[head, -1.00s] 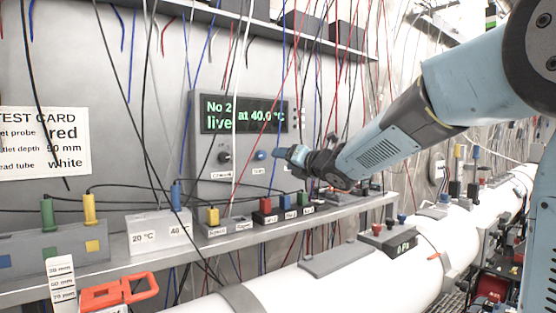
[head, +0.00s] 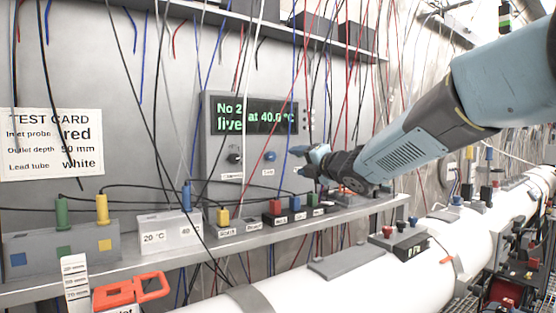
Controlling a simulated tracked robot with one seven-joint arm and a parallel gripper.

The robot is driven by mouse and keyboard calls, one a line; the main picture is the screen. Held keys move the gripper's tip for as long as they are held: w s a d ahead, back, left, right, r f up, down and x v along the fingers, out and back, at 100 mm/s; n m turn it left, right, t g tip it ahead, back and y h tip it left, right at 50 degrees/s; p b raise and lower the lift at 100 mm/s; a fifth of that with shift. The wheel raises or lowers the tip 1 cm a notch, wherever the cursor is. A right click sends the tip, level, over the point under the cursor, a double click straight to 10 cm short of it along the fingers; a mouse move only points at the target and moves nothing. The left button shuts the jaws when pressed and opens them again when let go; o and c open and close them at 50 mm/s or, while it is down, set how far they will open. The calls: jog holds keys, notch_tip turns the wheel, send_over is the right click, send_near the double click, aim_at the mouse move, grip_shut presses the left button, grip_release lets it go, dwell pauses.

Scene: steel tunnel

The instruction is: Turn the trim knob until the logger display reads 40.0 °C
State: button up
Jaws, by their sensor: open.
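The grey logger box (head: 208,140) is on the back wall. Its display (head: 250,115) reads "No 2 at 40.0 °C" and "live" in green. Below it are a dark knob (head: 234,157) on the left and a blue knob or button (head: 269,156) on the right, each with a small label too small to read. I cannot tell from the labels which is the trim knob. My gripper (head: 306,163) is open, just right of the blue one and apart from it, with nothing visible between the fingers.
A steel shelf (head: 130,261) below the logger carries a grey block (head: 60,256), a white block (head: 150,231) and several coloured plugs. A white pipe (head: 390,278) runs in front. Many thin wires hang before the wall. A test card (head: 50,144) is at left.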

aim_at(273, 157)
jog(key=w+a+m, duration=0.2)
jog(key=w+m, duration=0.1)
jog(key=m, duration=0.2)
jog(key=w+a+m, duration=0.3)
jog(key=w+m, duration=0.1)
jog(key=m, duration=0.1)
jog(key=w+a+m, duration=0.2)
jog(key=w+m, duration=0.2)
jog(key=m, duration=0.1)
jog(key=shift+a, duration=0.3)
dwell(0.4)
jog(key=shift+c, duration=0.2)
jog(key=c, duration=1)
jog(key=shift+f+m, duration=0.1)
jog(key=shift+m, duration=0.7)
jog(key=o, duration=1)
jog(key=shift+o, duration=0.2)
